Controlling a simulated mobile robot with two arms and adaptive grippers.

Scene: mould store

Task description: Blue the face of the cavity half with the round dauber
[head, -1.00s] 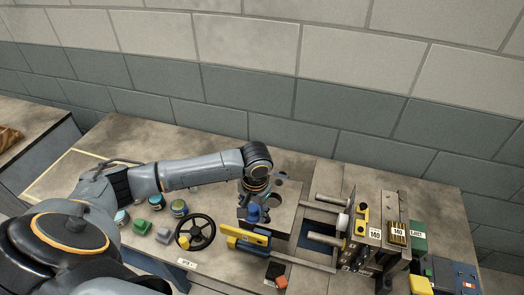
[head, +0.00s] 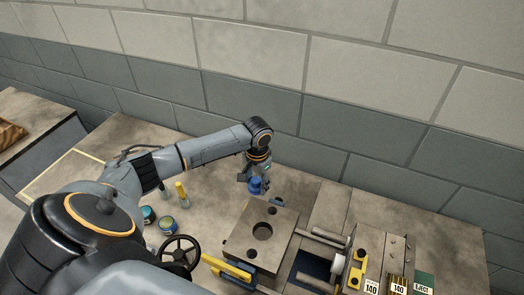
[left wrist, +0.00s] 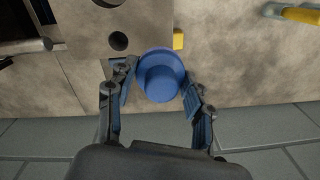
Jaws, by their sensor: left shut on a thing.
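The cavity half appears to be the grey steel block (head: 279,229) with a round hole, lying flat on the bench in the head view. Part of its face (left wrist: 85,20) fills the top left of the left wrist view. My left gripper (head: 255,182) is shut on a blue round dauber (head: 258,187), just beyond the block's far edge. In the left wrist view, the dauber (left wrist: 160,77) sits between the two fingers of my left gripper (left wrist: 158,82), beside the block's edge. I cannot tell whether it touches anything below. My right gripper is not in view.
Two small jars (head: 167,225) and a yellow-handled tool (head: 182,191) stand left of the block. A black handwheel (head: 180,252) is at the front. Steel guide pillars (head: 323,236) and labelled plates (head: 398,286) stand to the right. The wall is close behind the bench.

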